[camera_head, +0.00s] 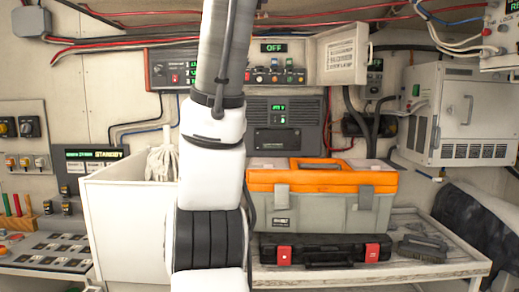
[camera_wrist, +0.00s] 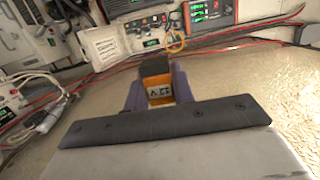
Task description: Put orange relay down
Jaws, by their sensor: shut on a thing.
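The orange relay (camera_wrist: 160,93) shows in the wrist view, with a dark top end and a pale label reading "12 V". My gripper (camera_wrist: 158,88) is shut on it, with a purple finger on each side. The relay is apart from the panels seen behind it. In the head view my arm runs down the middle of the picture, and neither the gripper nor the held relay can be made out there.
An orange-lidded grey toolbox (camera_head: 321,199) and a black case (camera_head: 322,250) stand on a bench (camera_head: 440,268). A white bin (camera_head: 124,225) with a mop head (camera_head: 162,163) is at left. A switch panel (camera_head: 45,252) lies at lower left. Cables and control boxes line the wall.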

